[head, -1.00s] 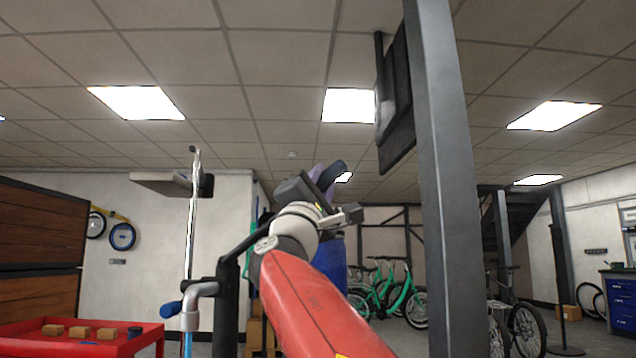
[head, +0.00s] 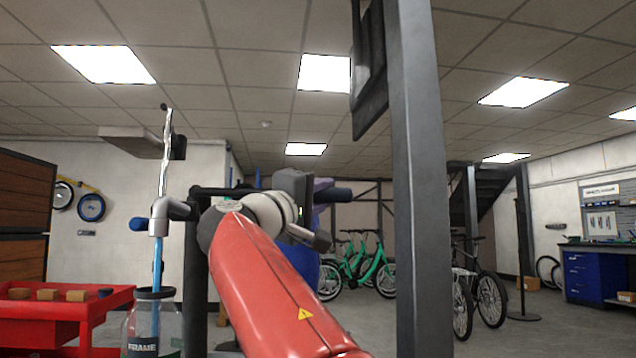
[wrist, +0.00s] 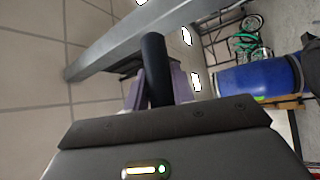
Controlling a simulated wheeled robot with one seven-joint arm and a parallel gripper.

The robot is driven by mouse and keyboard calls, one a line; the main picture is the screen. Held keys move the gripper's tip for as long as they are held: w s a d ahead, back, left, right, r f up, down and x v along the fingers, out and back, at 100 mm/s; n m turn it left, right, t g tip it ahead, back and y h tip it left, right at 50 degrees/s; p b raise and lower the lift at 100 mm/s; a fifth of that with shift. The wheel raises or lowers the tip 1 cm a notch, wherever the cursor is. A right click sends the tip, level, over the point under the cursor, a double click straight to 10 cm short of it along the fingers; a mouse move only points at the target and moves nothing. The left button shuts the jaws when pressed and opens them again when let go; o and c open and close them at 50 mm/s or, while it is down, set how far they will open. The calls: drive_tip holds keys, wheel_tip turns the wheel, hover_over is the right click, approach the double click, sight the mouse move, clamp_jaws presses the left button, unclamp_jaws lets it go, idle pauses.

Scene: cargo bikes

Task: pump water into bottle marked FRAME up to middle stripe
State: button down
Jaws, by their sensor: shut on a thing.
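The clear bottle marked FRAME (head: 147,330) stands at the lower left in the head view, cut off by the bottom edge. Its stripes and water level cannot be made out. A grey metal spout (head: 159,217) is above it, and a blue stream (head: 157,265) runs from the spout down into the bottle's mouth. My gripper (head: 322,190), with purple fingers, is shut on a dark pump handle (head: 340,195), which lies about level. In the wrist view the handle (wrist: 157,70) sits between the fingers (wrist: 158,92). The handle's link to the pump is hidden behind my arm.
A red cart (head: 50,310) with small brown blocks stands at the left. A grey post (head: 415,180) rises close to the right of my arm. A blue barrel (wrist: 255,90) is behind the gripper. Green bicycles (head: 355,270) stand further back.

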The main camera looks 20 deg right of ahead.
drive_tip(key=shift+f+m+g, duration=0.3)
drive_tip(key=shift+f+m, duration=0.1)
drive_tip(key=shift+f, duration=0.55)
drive_tip(key=shift+w+f, duration=0.1)
drive_tip(key=c, duration=1.2)
unclamp_jaws()
drive_tip(key=shift+o, duration=0.2)
drive_tip(key=shift+r, duration=0.2)
